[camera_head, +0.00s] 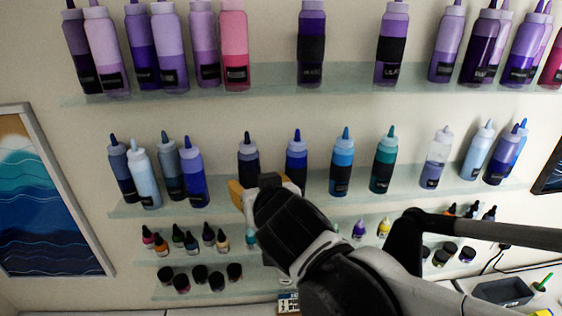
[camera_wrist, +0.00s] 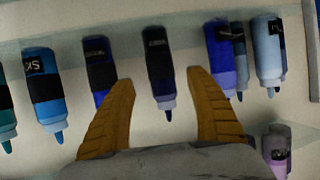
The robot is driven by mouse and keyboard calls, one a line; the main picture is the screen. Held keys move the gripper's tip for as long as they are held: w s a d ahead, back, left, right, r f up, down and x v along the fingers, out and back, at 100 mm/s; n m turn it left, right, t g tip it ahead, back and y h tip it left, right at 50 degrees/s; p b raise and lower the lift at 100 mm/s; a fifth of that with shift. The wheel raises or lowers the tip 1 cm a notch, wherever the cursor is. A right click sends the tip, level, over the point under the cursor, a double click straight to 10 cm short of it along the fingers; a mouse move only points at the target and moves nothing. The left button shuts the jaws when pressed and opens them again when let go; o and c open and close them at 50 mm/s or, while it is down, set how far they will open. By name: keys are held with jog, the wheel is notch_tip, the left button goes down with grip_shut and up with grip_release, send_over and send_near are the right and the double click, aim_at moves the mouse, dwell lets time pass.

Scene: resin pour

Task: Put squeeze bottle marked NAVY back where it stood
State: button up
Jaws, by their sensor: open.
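A dark navy squeeze bottle (camera_head: 248,158) with a grey cap and dark tip stands upright on the middle shelf. Its label is too small to read. In the wrist view, which is upside down, this dark bottle (camera_wrist: 160,62) shows between the two yellow fingers. My gripper (camera_head: 252,184) is at the lower part of the bottle in the head view and partly covers it. In the wrist view my gripper (camera_wrist: 159,77) is open, with a gap between each finger and the bottle. Whether the fingers reach around the bottle is unclear.
A blue bottle (camera_head: 297,160) stands close to the right, and a brighter blue bottle (camera_head: 192,175) stands left. A blue bottle (camera_head: 342,165) and a teal bottle (camera_head: 384,163) stand further right. The upper shelf (camera_head: 275,82) holds purple bottles. Small dropper bottles (camera_head: 192,243) stand below.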

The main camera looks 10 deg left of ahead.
jog(key=s+d+f+m+g+h, duration=0.1)
jog(key=d+f+h, duration=0.1)
jog(key=d, duration=0.6)
jog(key=s+d+f+m+h, duration=0.1)
jog(key=s+d+h, duration=0.1)
jog(key=d, duration=0.6)
jog(key=s+d+f+m+g+h, duration=0.1)
jog(key=s+d+f+g, duration=0.1)
jog(key=s+d+f, duration=0.2)
jog(key=s+d+f+m+g, duration=0.1)
jog(key=s+d+f, duration=0.3)
jog(key=d, duration=0.7)
jog(key=shift+s+m+g+h, duration=0.4)
jog(key=shift+s+g, duration=0.3)
jog(key=shift+s, duration=0.2)
